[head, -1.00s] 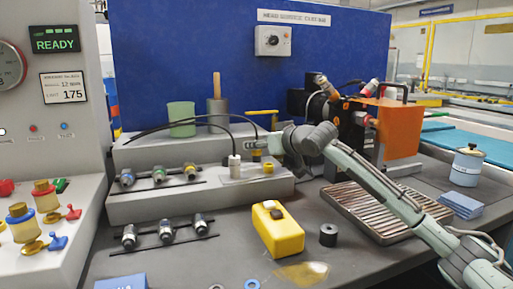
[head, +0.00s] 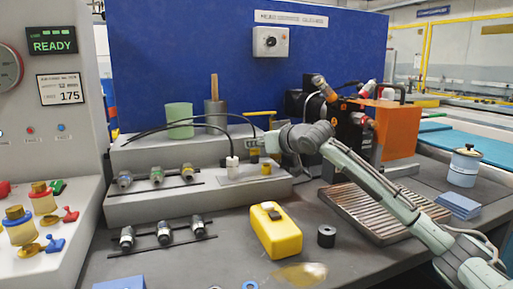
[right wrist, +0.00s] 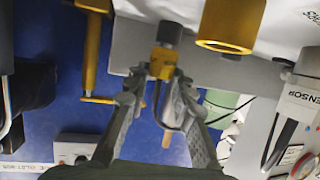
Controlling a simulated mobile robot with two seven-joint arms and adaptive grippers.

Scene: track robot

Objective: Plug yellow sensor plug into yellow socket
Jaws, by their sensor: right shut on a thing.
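The yellow sensor plug (head: 254,151) is held by my right gripper (head: 264,146) above the grey ledge. In the right wrist view the gripper (right wrist: 158,85) is shut on the plug (right wrist: 163,63), whose grey end (right wrist: 169,33) points up in that picture. A black cable runs from the plug. The yellow socket (head: 266,168) stands on a pale plate just below and right of the plug; its open ring shows in the right wrist view (right wrist: 230,25). Plug and socket are apart. My left gripper is out of view.
A white sensor plug (head: 233,163) with a black cable stands left of the socket. A yellow lever (right wrist: 92,60) is close beside the gripper. A green cylinder (head: 180,121) and grey post (head: 217,117) stand behind. Several metal connectors (head: 157,174) sit on the ledge.

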